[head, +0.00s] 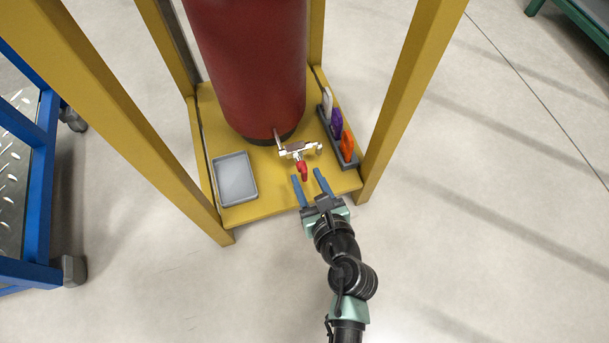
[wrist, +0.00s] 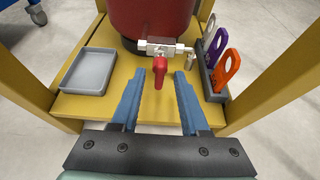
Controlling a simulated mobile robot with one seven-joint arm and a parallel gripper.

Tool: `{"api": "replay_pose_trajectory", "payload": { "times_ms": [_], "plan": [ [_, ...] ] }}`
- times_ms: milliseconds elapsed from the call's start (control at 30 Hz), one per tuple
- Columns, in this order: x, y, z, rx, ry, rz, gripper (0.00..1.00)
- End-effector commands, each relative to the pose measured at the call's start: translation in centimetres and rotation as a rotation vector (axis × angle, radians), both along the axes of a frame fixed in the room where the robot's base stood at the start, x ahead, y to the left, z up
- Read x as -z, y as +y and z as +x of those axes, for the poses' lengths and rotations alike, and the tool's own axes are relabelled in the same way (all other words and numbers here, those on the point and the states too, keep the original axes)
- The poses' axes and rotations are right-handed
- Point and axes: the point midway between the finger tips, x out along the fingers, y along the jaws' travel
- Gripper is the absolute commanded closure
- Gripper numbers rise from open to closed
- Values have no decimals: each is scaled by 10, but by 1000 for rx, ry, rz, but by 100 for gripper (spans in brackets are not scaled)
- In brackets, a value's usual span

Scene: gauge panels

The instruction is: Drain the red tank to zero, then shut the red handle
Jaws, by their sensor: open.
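The red tank (head: 248,65) stands on a yellow shelf inside a yellow frame; its top is out of view and no gauge shows. A silver valve (head: 298,149) comes out near its foot, with a spout at its right end. The red handle (head: 302,170) hangs from the valve toward me; it also shows in the wrist view (wrist: 160,75). My gripper (head: 308,178) is open, its blue fingers on either side of the handle's line. In the wrist view, the handle lies between and just beyond the fingertips (wrist: 171,68). I cannot tell whether they touch it.
A grey tray (head: 235,180) lies empty on the shelf at left. A dark rack (head: 350,160) at right holds white, purple and orange (head: 347,146) tags. Yellow posts (head: 412,85) flank the opening. A blue cart (head: 40,190) stands at far left.

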Motion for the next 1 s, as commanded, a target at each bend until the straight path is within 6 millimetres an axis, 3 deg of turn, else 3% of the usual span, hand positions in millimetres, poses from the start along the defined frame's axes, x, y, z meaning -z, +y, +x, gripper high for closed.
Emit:
{"api": "replay_pose_trajectory", "payload": {
  "times_ms": [200, 533, 567, 800, 1000],
  "plan": [
    [10, 7, 20, -1, -1, 2, 55],
    [10, 8, 23, -1, 0, 0, 55],
    [9, 8, 23, -1, 0, 0, 57],
    [10, 8, 23, -1, 0, 0, 100],
    [10, 8, 23, -1, 0, 0, 100]
  ]
}}
